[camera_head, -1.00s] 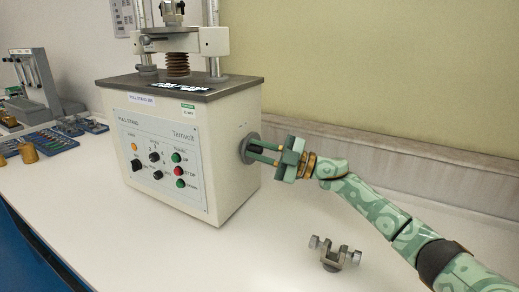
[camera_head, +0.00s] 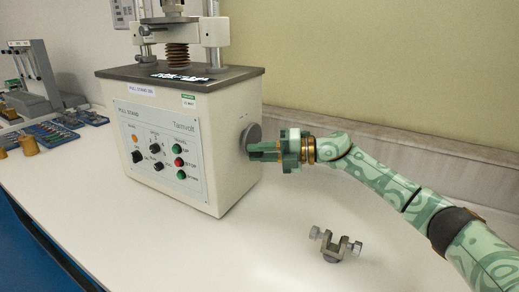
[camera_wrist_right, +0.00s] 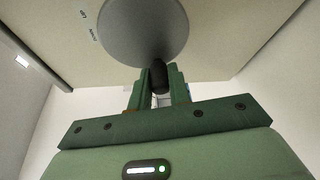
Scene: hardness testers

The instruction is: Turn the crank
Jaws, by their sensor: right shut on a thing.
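The crank is a round grey disc (camera_head: 249,135) on the right side wall of the pull stand (camera_head: 232,178). In the right wrist view the disc (camera_wrist_right: 140,28) fills the top middle, and a dark handle (camera_wrist_right: 158,74) sticks out near its lower edge. My right gripper (camera_head: 254,151) reaches in from the right, level with the lower part of the disc. In the wrist view its green fingers (camera_wrist_right: 160,82) stand on both sides of the handle, shut on it. In the head view the fingers hide the handle. My left gripper is not in view.
A metal clamp fixture (camera_head: 334,245) lies on the white bench (camera_head: 275,240) below my right arm. The stand's front panel (camera_head: 160,150) carries knobs and buttons. Brass weights (camera_head: 28,146) and a tray of small parts (camera_head: 50,133) are at the left.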

